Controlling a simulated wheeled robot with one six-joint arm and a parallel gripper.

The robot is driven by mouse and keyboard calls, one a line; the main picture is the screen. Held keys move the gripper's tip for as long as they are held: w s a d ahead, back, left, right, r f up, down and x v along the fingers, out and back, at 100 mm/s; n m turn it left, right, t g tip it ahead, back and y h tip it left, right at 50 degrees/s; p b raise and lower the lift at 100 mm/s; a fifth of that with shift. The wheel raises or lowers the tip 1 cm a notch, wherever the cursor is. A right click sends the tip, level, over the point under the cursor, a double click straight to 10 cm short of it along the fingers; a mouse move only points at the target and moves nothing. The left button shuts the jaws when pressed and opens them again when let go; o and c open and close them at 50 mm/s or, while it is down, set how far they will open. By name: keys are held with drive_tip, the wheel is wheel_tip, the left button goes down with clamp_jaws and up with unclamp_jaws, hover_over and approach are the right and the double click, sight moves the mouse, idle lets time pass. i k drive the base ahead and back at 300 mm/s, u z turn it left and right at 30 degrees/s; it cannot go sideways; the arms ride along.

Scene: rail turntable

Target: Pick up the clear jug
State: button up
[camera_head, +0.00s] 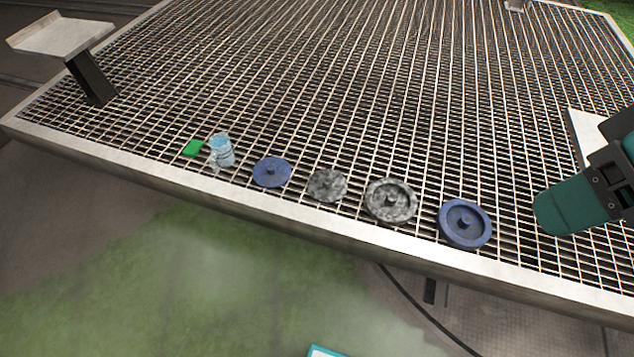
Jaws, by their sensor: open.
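The clear jug (222,151) is a small, light-blue see-through vessel. It stands upright on the metal grating, left of centre and near the front edge. A small green block (193,148) sits just to its left, close to it. Part of my arm shows at the right edge, far from the jug.
Several round lidded discs lie in a row right of the jug: a blue disc (271,172), a grey speckled disc (327,185), a larger grey disc (390,201) and another blue disc (465,223). A pale plate on a dark post (62,36) stands at the upper left. The grating (330,90) behind is clear.

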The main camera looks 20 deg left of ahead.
sight(222, 155)
drive_tip(key=u, duration=1.5)
